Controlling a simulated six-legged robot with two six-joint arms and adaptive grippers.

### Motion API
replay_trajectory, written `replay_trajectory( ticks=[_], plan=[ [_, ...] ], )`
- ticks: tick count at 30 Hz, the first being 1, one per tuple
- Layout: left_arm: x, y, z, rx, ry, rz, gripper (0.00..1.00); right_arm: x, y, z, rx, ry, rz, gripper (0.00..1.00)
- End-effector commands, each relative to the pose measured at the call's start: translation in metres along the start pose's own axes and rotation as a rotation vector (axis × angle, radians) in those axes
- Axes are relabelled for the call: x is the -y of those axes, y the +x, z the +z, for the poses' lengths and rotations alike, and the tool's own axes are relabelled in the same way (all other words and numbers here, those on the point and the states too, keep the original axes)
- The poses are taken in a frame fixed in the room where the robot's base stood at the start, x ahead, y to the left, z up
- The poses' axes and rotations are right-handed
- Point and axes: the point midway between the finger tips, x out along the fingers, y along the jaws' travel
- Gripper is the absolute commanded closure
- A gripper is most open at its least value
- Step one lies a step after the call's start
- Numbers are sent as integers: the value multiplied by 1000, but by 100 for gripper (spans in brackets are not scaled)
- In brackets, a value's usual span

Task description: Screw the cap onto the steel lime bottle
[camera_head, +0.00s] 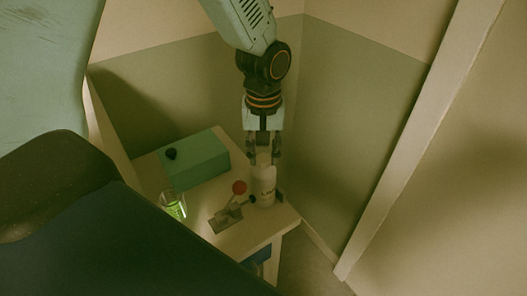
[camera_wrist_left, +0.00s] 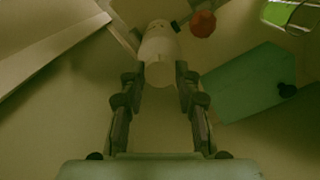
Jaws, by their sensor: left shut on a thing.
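A pale bottle (camera_head: 263,186) with dark lettering stands upright near the right corner of a small table. It also shows in the left wrist view (camera_wrist_left: 159,45). My left gripper (camera_head: 264,160) points down directly above the bottle. Its fingers (camera_wrist_left: 160,78) are shut on a pale round cap (camera_wrist_left: 158,74), lined up with the bottle's top. I cannot tell whether the cap touches the bottle's neck or how far it is threaded. My right gripper is not in view.
A toggle clamp with a red knob (camera_head: 239,187) stands beside the bottle on the table (camera_head: 262,232). A green box (camera_head: 196,160) with a small black piece (camera_head: 170,153) on top is at the back. A glass with green contents (camera_head: 174,207) stands at the left. Walls are close behind.

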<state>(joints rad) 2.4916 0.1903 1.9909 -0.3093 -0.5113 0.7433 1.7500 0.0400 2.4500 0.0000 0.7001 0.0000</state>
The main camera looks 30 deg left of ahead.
Motion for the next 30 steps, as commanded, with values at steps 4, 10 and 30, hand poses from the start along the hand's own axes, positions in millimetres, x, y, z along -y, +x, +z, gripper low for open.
replay_trajectory(
  ticks=[4, 10, 30],
  plan=[
    [0, 0, 0, 0, 0, 1, 57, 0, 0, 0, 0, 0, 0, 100],
    [0, 0, 0, 0, 0, 0, 41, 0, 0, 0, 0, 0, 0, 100],
    [0, 0, 0, 0, 0, 0, 45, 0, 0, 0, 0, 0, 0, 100]
  ],
)
